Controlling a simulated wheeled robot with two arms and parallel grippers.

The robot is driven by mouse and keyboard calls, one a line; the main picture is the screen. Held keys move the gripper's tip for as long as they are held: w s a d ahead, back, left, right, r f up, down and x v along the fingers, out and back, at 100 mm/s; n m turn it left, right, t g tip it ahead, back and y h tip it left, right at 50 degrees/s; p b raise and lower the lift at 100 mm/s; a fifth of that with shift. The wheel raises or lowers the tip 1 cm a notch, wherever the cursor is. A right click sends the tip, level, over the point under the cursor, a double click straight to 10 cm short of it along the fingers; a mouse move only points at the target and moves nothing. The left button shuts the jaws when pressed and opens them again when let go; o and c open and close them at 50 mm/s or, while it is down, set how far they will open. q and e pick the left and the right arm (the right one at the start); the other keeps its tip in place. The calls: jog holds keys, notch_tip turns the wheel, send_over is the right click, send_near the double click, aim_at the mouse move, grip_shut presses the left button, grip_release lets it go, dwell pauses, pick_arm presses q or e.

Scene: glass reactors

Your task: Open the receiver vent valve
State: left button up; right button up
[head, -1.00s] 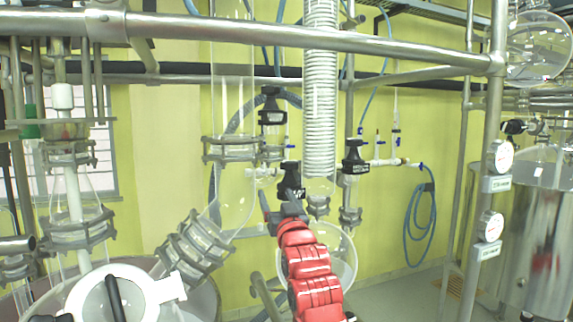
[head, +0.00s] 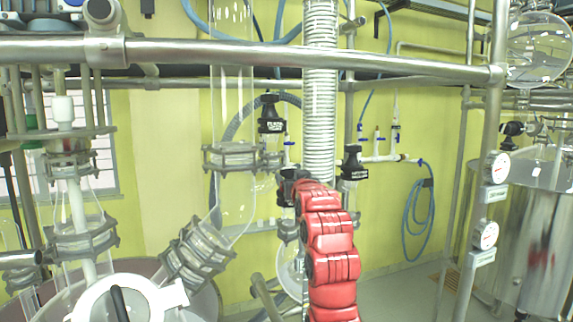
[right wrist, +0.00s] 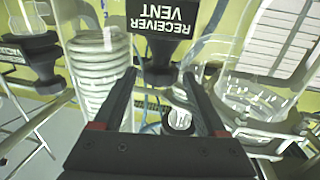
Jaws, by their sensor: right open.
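In the right wrist view a black block lettered RECEIVER VENT (right wrist: 163,22) hangs upside down at the top centre, with a dark tapered part below the lettering. My right gripper (right wrist: 160,76) is open, with one finger on each side of that tapered part and nothing clearly held. Contact cannot be told. In the head view my red right arm reaches up to the right gripper (head: 290,186), left of the white coiled condenser's lower end. The receiver vent valve is mostly hidden there behind the gripper and arm. My left gripper is not in view.
A black labelled valve block (head: 271,114) stands up and left of the gripper, and another (head: 354,163) stands to its right. The white coil (head: 320,90) and a glass tube with metal clamps (head: 232,157) are close by. A steel rail (head: 400,61) crosses above.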

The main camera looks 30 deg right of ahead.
aim_at(286, 172)
jog(key=p+x, duration=0.2)
jog(key=x, duration=0.5)
jog(key=shift+r+p, duration=0.1)
jog(key=shift+p, duration=0.3)
jog(key=shift+w, duration=0.2)
